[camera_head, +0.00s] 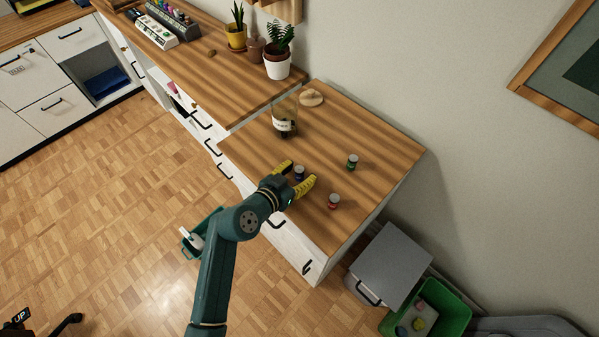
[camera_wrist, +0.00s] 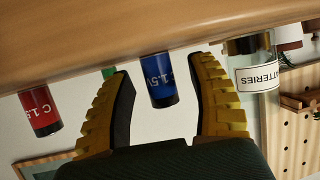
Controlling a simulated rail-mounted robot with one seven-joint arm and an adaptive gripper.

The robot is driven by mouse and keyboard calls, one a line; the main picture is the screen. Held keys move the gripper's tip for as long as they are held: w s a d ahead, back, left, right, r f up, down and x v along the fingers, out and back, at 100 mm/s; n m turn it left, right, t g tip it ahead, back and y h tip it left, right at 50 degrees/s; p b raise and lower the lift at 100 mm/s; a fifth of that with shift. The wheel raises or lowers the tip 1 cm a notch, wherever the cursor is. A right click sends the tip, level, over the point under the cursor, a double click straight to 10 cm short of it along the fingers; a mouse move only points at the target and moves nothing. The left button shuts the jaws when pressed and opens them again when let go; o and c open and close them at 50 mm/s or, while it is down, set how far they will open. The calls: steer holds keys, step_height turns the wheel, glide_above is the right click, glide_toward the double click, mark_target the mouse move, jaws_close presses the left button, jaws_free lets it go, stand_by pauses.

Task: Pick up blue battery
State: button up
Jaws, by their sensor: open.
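The blue battery (camera_head: 299,174) stands upright on the wooden desk top (camera_head: 375,140), near its front edge. My gripper (camera_head: 300,172) is open, with its yellow fingers on either side of the battery. In the wrist view, where the desk is at the top, the blue battery (camera_wrist: 158,82) stands between the fingers of my gripper (camera_wrist: 163,70). Gaps show on both sides, so neither finger appears to touch it.
A red battery (camera_head: 334,202) and a green battery (camera_head: 352,162) stand nearby to the right. A glass jar labelled batteries (camera_wrist: 257,78) stands behind-left on the desk (camera_head: 284,122), with a round lid (camera_head: 311,97) beyond. Bare desk top lies between them.

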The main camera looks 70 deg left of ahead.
steer(key=shift+s, duration=0.1)
steer(key=shift+c, duration=0.4)
jaws_close()
